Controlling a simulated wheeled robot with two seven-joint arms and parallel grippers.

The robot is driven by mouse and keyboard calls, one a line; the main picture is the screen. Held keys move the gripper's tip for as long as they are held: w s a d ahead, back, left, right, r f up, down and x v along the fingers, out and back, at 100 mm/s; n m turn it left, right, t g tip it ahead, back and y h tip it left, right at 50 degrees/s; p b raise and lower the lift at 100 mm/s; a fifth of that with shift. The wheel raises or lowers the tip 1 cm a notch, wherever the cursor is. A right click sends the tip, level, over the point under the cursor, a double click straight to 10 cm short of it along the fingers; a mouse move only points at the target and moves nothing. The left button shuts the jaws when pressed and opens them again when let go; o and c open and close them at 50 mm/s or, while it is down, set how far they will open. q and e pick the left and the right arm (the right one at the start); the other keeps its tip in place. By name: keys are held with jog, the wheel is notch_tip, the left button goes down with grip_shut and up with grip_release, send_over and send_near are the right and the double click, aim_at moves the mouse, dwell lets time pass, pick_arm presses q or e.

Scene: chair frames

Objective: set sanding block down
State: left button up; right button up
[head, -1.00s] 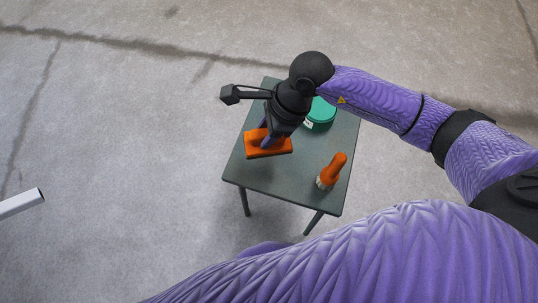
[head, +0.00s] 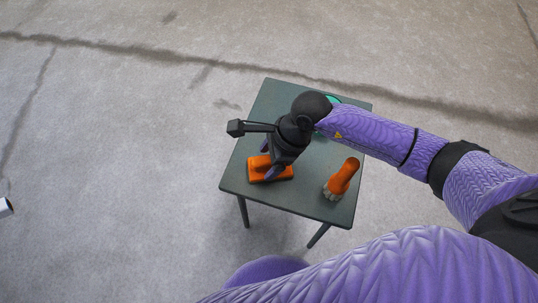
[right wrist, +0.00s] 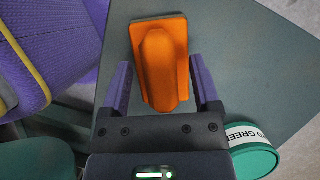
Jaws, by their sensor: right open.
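The orange sanding block (head: 268,175) rests on the small dark table (head: 318,207), near its left front corner in the head view. In the right wrist view the block (right wrist: 161,60) lies between the purple fingers of my right gripper (right wrist: 160,90). There is a gap on both sides, so the fingers are apart from it. My right gripper (head: 273,152) is open around the block in the head view, and its wrist hides part of the tabletop. My left gripper is not in view.
A pale metal bar end (head: 5,207) is at the far left. The floor around is clear.

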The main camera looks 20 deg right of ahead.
pick_arm(q)
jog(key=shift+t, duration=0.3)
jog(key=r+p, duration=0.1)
jog(key=p, duration=0.1)
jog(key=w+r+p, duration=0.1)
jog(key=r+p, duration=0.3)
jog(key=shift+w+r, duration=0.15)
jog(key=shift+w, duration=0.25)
pick_arm(e)
jog(key=v, duration=1.2)
jog(key=shift+d, duration=0.1)
